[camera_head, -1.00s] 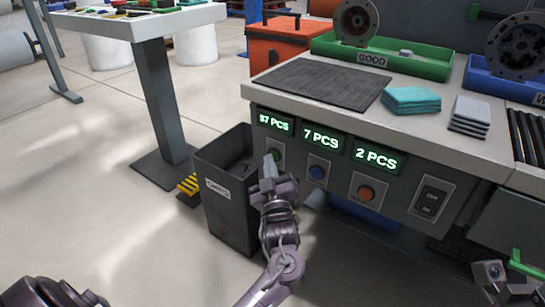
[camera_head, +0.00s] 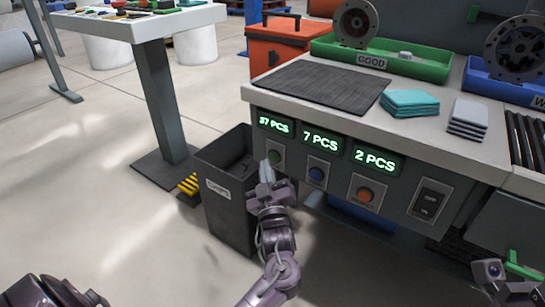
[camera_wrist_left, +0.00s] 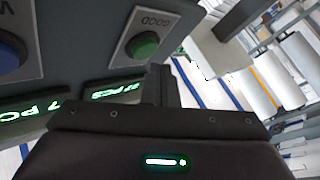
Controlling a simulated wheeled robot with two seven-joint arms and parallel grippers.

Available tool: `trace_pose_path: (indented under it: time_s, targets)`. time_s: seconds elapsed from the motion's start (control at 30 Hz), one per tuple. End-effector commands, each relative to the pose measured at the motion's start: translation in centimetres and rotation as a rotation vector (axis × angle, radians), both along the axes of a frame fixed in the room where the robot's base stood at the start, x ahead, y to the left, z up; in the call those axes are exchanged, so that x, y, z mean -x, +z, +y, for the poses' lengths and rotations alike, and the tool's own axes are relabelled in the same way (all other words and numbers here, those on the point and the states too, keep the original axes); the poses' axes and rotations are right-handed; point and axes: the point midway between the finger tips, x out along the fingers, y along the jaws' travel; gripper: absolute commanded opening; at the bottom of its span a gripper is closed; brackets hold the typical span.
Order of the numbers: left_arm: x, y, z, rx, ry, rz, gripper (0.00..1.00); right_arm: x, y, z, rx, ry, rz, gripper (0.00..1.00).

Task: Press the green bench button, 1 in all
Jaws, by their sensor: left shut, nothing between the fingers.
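The green button (camera_head: 274,156) sits on a light plate at the left end of the bench front, below a lit counter display. My left gripper (camera_head: 265,170) is shut and empty, with its fingertips just in front of and slightly below the button in the head view. In the left wrist view the green button (camera_wrist_left: 143,45) shows whole, above the shut fingers (camera_wrist_left: 160,78), with a visible gap between them.
A blue button (camera_head: 317,174), an orange button (camera_head: 365,194) and a black switch (camera_head: 430,198) follow to the right on the panel. A dark bin (camera_head: 228,220) stands on the floor left of my left gripper. The bench top (camera_head: 350,120) overhangs the panel.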

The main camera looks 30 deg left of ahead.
Motion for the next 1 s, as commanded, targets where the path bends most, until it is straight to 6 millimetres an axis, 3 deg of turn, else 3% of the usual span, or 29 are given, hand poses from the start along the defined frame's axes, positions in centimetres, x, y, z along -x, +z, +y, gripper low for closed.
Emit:
trace_pose_path:
  time_s: [0.17, 0.7, 1.0]
  targets:
    - [0.2, 0.0, 0.0, 0.000, 0.000, 0.001, 0.00, 0.0, 0.3, 0.0, -0.001, -0.001, -0.005, 0.51]
    - [4.8, 0.1, 0.4, 0.000, 0.000, 0.001, 0.00, 0.1, 2.8, 0.0, 0.000, 0.001, -0.007, 0.51]
    - [5.0, 0.0, 0.4, 0.001, 0.000, -0.001, 0.00, 0.1, 2.7, 0.0, 0.000, 0.001, -0.007, 0.51]
